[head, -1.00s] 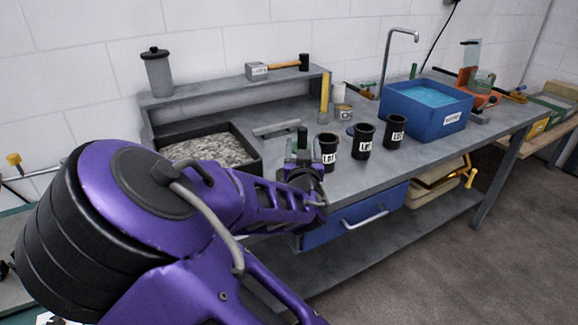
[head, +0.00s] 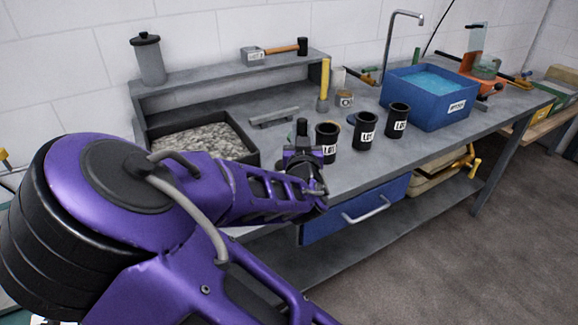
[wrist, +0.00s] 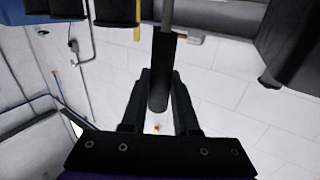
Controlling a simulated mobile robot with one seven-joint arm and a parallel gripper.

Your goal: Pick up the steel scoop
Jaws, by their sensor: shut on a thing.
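My gripper (head: 303,160) is over the near edge of the workbench, between the gravel tray and the black cups. In the wrist view my gripper (wrist: 160,95) is shut on a dark, round handle, taken to be the steel scoop's (wrist: 160,75). A grey metal shaft runs from this handle out of the top of the picture. In the head view the dark handle end of the scoop (head: 302,128) stands up above my gripper. The scoop's bowl is not visible in either view.
Several labelled black cups, one the nearest cup (head: 327,143), stand just right of my gripper. The gravel tray (head: 255,159) is at left. A blue water bin (head: 425,110) stands farther right.

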